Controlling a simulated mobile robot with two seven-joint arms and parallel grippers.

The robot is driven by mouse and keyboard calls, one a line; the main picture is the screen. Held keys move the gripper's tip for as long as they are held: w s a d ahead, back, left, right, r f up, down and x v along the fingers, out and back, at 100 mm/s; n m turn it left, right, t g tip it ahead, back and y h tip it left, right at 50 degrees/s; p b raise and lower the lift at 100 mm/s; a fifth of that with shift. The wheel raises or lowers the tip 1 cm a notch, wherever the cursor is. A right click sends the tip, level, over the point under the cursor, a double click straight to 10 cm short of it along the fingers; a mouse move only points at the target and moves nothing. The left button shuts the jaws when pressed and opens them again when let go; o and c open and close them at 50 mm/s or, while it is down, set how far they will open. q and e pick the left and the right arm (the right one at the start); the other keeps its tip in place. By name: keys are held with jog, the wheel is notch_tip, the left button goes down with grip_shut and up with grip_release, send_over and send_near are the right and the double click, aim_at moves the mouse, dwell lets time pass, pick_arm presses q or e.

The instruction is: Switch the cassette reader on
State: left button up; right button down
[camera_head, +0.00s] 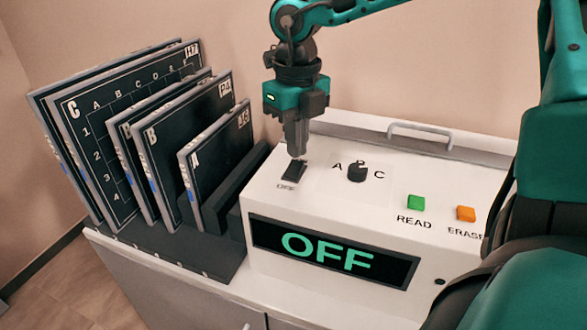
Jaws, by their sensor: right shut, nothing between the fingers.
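The cassette reader (330,205) is a white box on a white cabinet. Its front display (333,253) reads OFF in green. A black rocker switch (294,171) sits at the left of its top panel. My right gripper (297,154) is shut and empty, pointing down just above the switch; I cannot tell whether its tips touch it. A black knob (357,172) with letters around it, a green READ button (416,203) and an orange ERASE button (466,214) lie to the right. My left gripper is not in view.
Several dark cassettes marked A, B and C stand in a black rack (185,250) left of the reader. A grey handle (420,132) rises behind the panel. My own arm covers the right side. The wall is close behind.

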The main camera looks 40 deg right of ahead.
aim_at(296, 164)
jog(key=shift+f+b, duration=1.05)
jog(key=shift+b, duration=0.05)
dwell(0.9)
jog(key=shift+r, duration=0.15)
jog(key=shift+r+p, duration=2.05)
jog(key=shift+r, duration=1.4)
jog(key=shift+f, duration=0.1)
